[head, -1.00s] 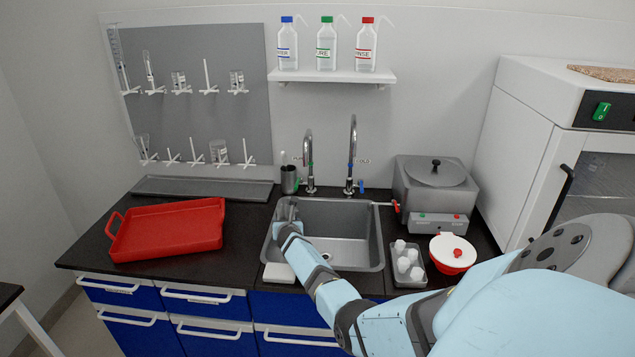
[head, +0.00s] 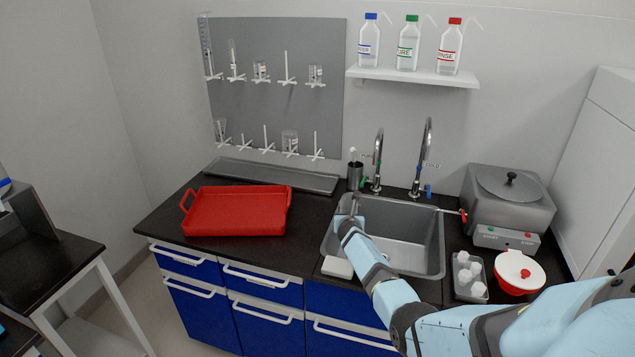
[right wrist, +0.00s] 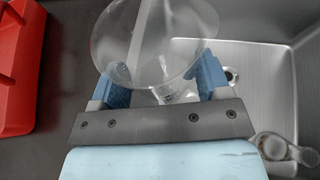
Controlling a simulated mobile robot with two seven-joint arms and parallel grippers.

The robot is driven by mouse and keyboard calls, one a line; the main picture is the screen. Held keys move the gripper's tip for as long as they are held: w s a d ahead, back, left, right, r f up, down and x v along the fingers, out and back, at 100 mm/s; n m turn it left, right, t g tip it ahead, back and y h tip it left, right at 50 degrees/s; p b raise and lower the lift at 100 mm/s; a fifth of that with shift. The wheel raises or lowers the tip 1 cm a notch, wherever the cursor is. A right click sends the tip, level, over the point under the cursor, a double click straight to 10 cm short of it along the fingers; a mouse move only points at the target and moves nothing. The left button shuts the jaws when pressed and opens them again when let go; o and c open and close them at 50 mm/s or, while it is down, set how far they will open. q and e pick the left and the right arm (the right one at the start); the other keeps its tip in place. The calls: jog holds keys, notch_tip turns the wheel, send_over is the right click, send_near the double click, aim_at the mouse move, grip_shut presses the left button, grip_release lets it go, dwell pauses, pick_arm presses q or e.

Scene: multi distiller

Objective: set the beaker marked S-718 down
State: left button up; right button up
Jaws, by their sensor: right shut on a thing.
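My right gripper (head: 350,216) is over the left rim of the sink. In the right wrist view its blue fingers (right wrist: 157,88) are shut on a clear glass beaker (right wrist: 125,45), whose round rim faces the camera. The pale sink rim shows through the glass. Small white print shows low on the beaker, but I cannot read it. In the head view the beaker is too small and covered to make out clearly. My left gripper is not in view.
A red tray (head: 238,230) stands on the black counter left of the sink (head: 420,232). Dark counter between them is clear. A white block (head: 337,267) lies at the sink's front left. A grey bottle holder (head: 470,290) and red-white pot (head: 519,287) stand right.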

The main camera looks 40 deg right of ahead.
jog(key=shift+r, duration=0.1)
jog(key=shift+d+r, duration=0.15)
jog(key=shift+r, duration=0.2)
jog(key=s+a+r+n+t+y, duration=0.1)
jog(key=a+r, duration=0.4)
jog(key=r, duration=0.3)
jog(key=s+a+r+n+y, duration=0.1)
jog(key=a+r, duration=0.4)
jog(key=r, duration=0.3)
jog(key=s+a+r+n+t+y, duration=0.1)
jog(key=s+a+n+y, duration=0.1)
jog(key=s+a, duration=0.5)
jog(key=s+a+r+n+y+p, duration=0.1)
jog(key=s+a+n+y, duration=0.1)
jog(key=s+a, duration=0.6)
jog(key=s+a+r+n+t+y+p, duration=0.1)
jog(key=s+a, duration=0.7)
jog(key=a, duration=0.9)
jog(key=shift+n+t+y, duration=0.3)
jog(key=shift+n+y, duration=0.4)
jog(key=shift+y, duration=0.3)
